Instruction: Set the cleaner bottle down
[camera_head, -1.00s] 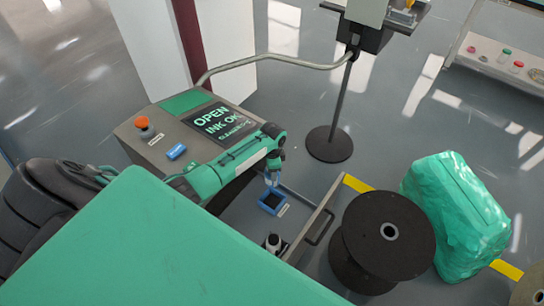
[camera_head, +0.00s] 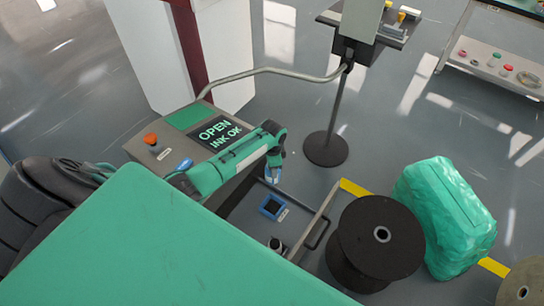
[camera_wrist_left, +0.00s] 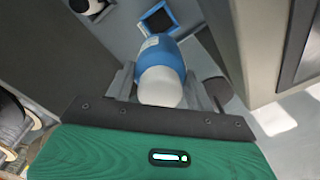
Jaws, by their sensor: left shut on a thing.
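My left gripper (camera_head: 273,176) is over the machine's open drawer area in the head view. In the left wrist view its fingers (camera_wrist_left: 163,92) are shut around the cleaner bottle (camera_wrist_left: 166,58), blue with a rounded white end facing the camera. The bottle is mostly hidden by the hand in the head view. A blue square frame with a dark middle (camera_head: 273,206) lies in the drawer below the gripper, and it also shows beyond the bottle in the wrist view (camera_wrist_left: 157,19). Whether the bottle touches anything below cannot be told. My right gripper is not in view.
The machine's screen (camera_head: 218,133) reads "OPEN, INK OK". A small black-and-white item (camera_head: 276,243) stands in the drawer's near part. The drawer's front panel (camera_head: 315,222), a black spool (camera_head: 378,245) and a green wrapped bundle (camera_head: 445,215) stand to the right. A bent pipe (camera_head: 280,71) passes behind.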

